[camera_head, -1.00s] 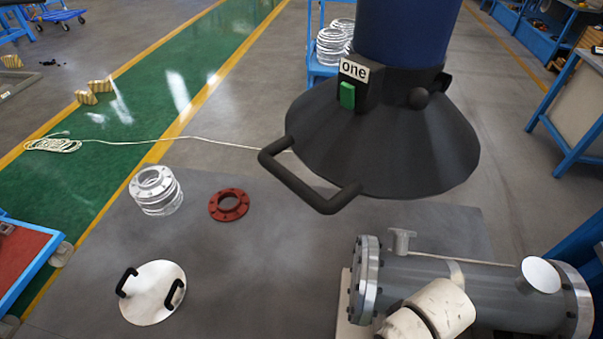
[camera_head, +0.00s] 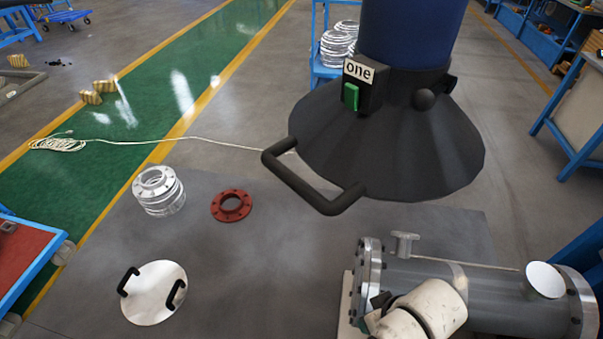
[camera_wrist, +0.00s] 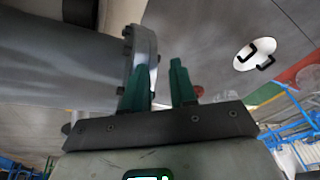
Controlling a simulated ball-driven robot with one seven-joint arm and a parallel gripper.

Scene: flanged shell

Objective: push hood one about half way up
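Hood one (camera_head: 390,145) is a dark cone hanging from a blue duct (camera_head: 410,35) in the head view. It bears a white "one" label (camera_head: 359,71), a green switch (camera_head: 351,97) and a black bar handle (camera_head: 310,185) on its near left rim. My gripper shows in the wrist view (camera_wrist: 162,80) with two green fingers apart and nothing between them. In the head view my white wrist is low at the right, below the hood and in front of the shell; the fingers are mostly hidden there. My gripper is clear of the handle.
The grey flanged shell (camera_head: 500,295) lies close beside my gripper, its flange (camera_wrist: 145,55) near the fingers. On the dark plate (camera_head: 300,260) are a red flange (camera_head: 231,205), stacked metal rings (camera_head: 158,190) and a round cover (camera_head: 153,293) with two handles.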

